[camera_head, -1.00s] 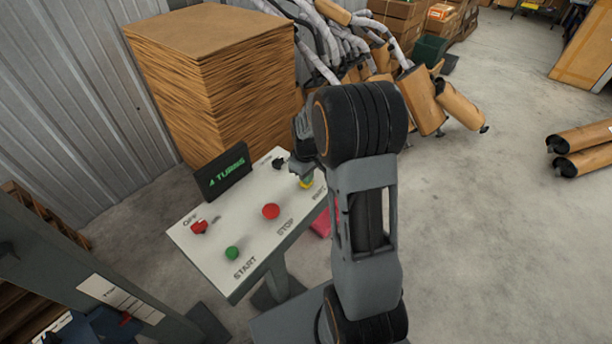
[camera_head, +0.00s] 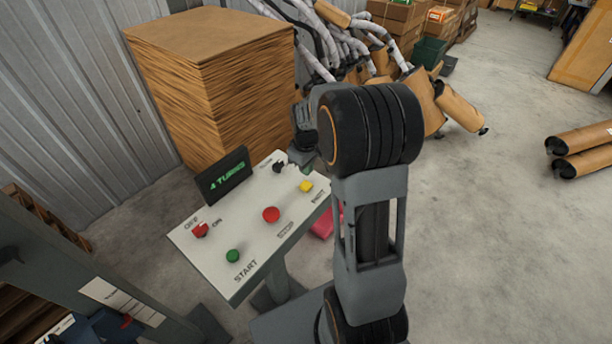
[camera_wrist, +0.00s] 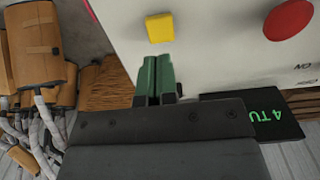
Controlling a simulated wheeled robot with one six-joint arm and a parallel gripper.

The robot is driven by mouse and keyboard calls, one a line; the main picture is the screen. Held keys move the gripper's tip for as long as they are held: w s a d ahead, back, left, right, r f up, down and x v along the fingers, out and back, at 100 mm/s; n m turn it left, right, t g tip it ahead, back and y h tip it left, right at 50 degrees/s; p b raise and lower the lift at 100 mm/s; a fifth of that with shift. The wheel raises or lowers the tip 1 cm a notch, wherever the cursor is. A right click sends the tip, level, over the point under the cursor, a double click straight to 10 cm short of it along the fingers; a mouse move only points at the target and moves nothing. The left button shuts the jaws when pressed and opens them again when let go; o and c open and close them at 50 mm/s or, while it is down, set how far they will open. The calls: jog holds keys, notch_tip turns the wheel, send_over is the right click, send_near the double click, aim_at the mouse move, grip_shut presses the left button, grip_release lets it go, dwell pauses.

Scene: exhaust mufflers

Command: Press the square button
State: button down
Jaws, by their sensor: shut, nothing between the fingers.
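The yellow square button (camera_head: 306,186) sits near the right end of the white control panel (camera_head: 250,215). It also shows in the wrist view (camera_wrist: 160,28), just ahead of my fingertips. My gripper (camera_wrist: 156,62) has green fingers that are shut together and empty. In the wrist view a small strip of panel shows between the fingertips and the button. In the head view my gripper is by the panel's far right edge, partly hidden by my arm, and the button is uncovered. I cannot tell the gripper's exact height above the panel.
The panel also has a red round button (camera_head: 271,214), a green button (camera_head: 233,256), a red switch (camera_head: 200,230) and a dark knob (camera_head: 279,167). A display (camera_head: 223,175) reads "4 TURNS". A cardboard stack (camera_head: 215,95) stands behind. Open floor lies to the right.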

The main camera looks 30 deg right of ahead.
aim_at(306, 184)
notch_tip(306, 184, up, 7)
jog(key=shift+r+b, duration=0.2)
jog(key=shift+b, duration=0.15)
dwell(0.5)
jog(key=s+a+r+m+t, duration=0.1)
jog(key=s+a, duration=0.3)
jog(key=s, duration=0.4)
jog(key=s+a+r+m+t, duration=0.2)
jog(key=s+a+m+t, duration=0.1)
jog(key=s, duration=0.5)
jog(key=shift+s+a+r+m, duration=0.25)
jog(key=shift+a+m, duration=0.25)
jog(key=shift+a, duration=0.65)
jog(key=shift+w+a, duration=0.1)
jog(key=shift+a, duration=0.05)
